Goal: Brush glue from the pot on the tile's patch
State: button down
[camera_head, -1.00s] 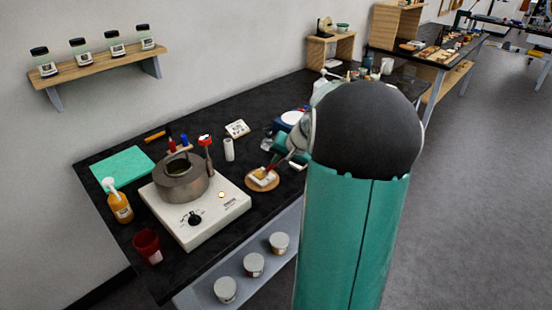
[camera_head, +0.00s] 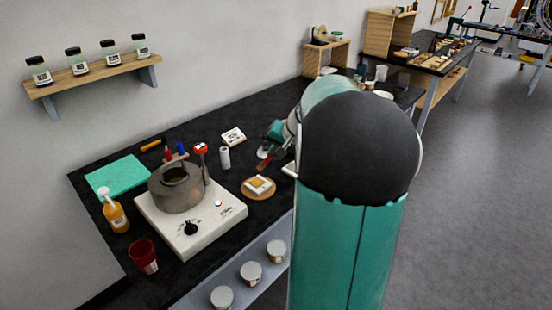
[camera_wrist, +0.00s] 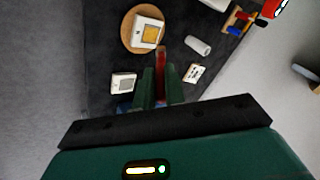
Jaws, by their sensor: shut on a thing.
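The tile (camera_head: 259,182), white with a yellow patch, lies on a round wooden board (camera_head: 247,192) right of the hot plate. In the wrist view the tile (camera_wrist: 136,33) and its yellow patch (camera_wrist: 150,33) show at the top. The grey metal pot (camera_head: 178,192) stands upright on the white hot plate (camera_head: 220,222); its contents are dark and unclear. My gripper (camera_wrist: 160,80) is shut on the red-handled brush (camera_wrist: 160,64). The brush tip shows by the tile's near edge in the wrist view; the head view shows the brush (camera_head: 264,161) behind the tile, apparently clear of it.
A white cylinder (camera_head: 224,158) and a white label card (camera_head: 233,136) lie behind the board. A red-topped item (camera_head: 201,150) stands by the pot.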

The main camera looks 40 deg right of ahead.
jog(key=shift+r, duration=0.1)
notch_tip(320, 180, up, 3)
jog(key=shift+f, duration=0.1)
dwell(0.5)
dwell(0.5)
